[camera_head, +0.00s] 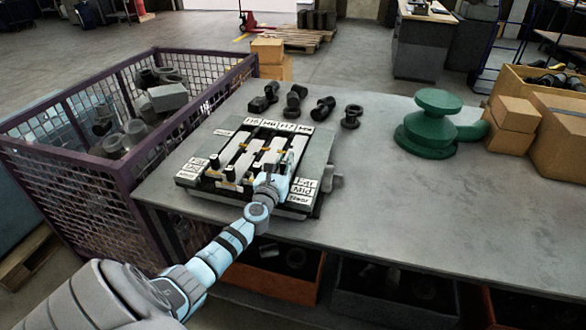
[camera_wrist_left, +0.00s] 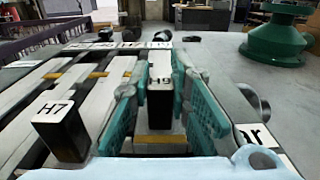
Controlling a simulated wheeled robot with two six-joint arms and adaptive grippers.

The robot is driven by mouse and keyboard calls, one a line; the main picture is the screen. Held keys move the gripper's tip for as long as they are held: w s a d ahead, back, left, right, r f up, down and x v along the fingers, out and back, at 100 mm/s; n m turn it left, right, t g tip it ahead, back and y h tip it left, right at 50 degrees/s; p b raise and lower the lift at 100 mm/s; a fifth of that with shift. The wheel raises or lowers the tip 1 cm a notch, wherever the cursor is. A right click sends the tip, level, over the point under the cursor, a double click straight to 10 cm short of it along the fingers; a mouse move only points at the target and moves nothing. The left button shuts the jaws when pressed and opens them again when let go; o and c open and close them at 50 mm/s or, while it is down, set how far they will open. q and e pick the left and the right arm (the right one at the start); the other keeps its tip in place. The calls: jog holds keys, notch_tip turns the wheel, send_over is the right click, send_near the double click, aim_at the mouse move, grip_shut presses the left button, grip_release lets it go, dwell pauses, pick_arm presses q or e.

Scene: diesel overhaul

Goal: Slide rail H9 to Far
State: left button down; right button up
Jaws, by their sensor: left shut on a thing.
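The slide fixture (camera_head: 228,192) lies on the bench with several pale rails side by side. Far, Mid and Near labels (camera_head: 304,190) stand at its right edge. My left gripper (camera_head: 275,178) is over the rightmost rail, H9. In the left wrist view its teal fingers (camera_wrist_left: 162,108) are shut on the black upright handle (camera_wrist_left: 160,92) marked H9, one finger on each side. A yellow band (camera_wrist_left: 160,140) crosses the rail just in front of this handle. The H7 handle (camera_wrist_left: 60,125) stands to the left, apart from the fingers. In the head view my gripper hides the H9 handle.
Several dark fittings (camera_head: 295,98) stand behind the fixture. A green flanged part (camera_head: 432,125) and cardboard boxes (camera_head: 512,125) are farther right. A purple mesh crate (camera_head: 105,150) adjoins the bench's left side.

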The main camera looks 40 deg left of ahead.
pick_arm(q)
jog(key=c, duration=1.7)
grip_release()
jog(key=shift+w+r, duration=0.1)
jog(key=shift+o, duration=1.1)
jog(key=shift+w+a, duration=0.1)
jog(key=v, duration=1.2)
